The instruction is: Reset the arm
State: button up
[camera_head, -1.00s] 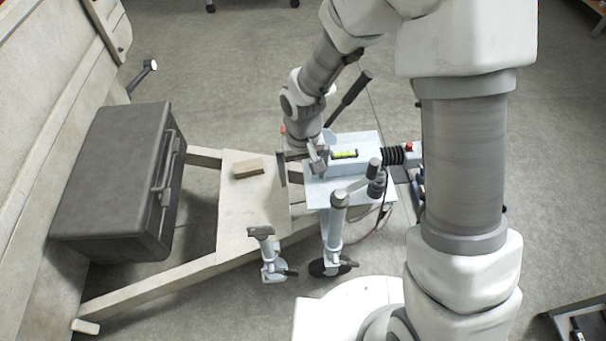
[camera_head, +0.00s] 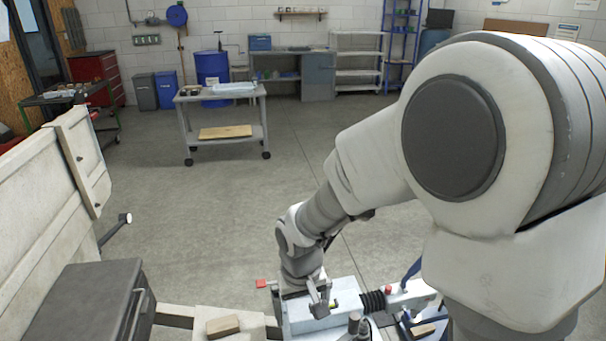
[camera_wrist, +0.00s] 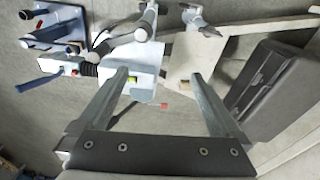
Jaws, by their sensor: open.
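My arm reaches down from the right in the head view. My gripper (camera_head: 318,300) is low over the light blue-grey coupling box (camera_head: 300,319) at the front of the trailer frame. In the wrist view my gripper (camera_wrist: 158,76) shows two fingers spread wide apart, with nothing held between them. The coupling box (camera_wrist: 134,58) lies beyond and between the fingers. I cannot tell whether the fingers touch the box.
A wooden block (camera_head: 222,326) lies on the trailer frame (camera_head: 250,321) left of my gripper. A dark grey case (camera_head: 85,305) stands further left. A handbrake lever (camera_head: 412,270) rises right of the gripper. A grey cart (camera_head: 222,130) stands far back, with open floor before it.

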jog(key=s+d+r+m+t, duration=0.1)
jog(key=s+d+r+t, duration=0.1)
jog(key=s+d+r, duration=0.4)
jog(key=s+d+r+m+t, duration=0.2)
jog(key=s+d+r, duration=0.5)
jog(key=r, duration=0.6)
jog(key=shift+s+d+r, duration=0.2)
jog(key=shift+d, duration=0.5)
dwell(0.6)
